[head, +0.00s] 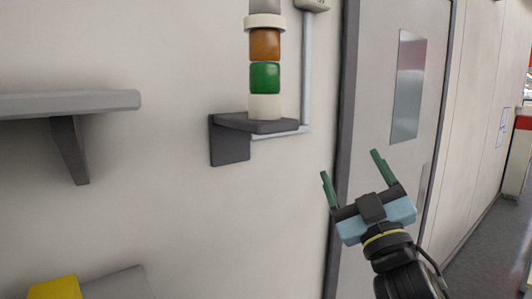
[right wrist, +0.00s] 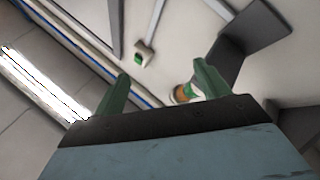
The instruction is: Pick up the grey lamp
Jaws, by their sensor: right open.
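A stack of lamps stands upright on a dark wall bracket (head: 258,123). From the top it shows a grey lamp (head: 265,7) cut off by the upper picture edge, a white ring (head: 265,22), an orange lamp (head: 264,45), a green lamp (head: 264,77) and a white base. My right gripper (head: 349,163) is open and empty, to the right of the stack and lower, in front of the door. In the right wrist view, part of the stack (right wrist: 182,94) shows beside the right finger, which partly covers it. I cannot make out the grey lamp there. My left gripper is out of view.
A grey shelf (head: 70,104) juts from the wall at left. A conduit (head: 307,75) runs down right of the stack from a small box (head: 312,5). A grey door (head: 385,100) is at right. A yellow object (head: 53,288) lies at lower left.

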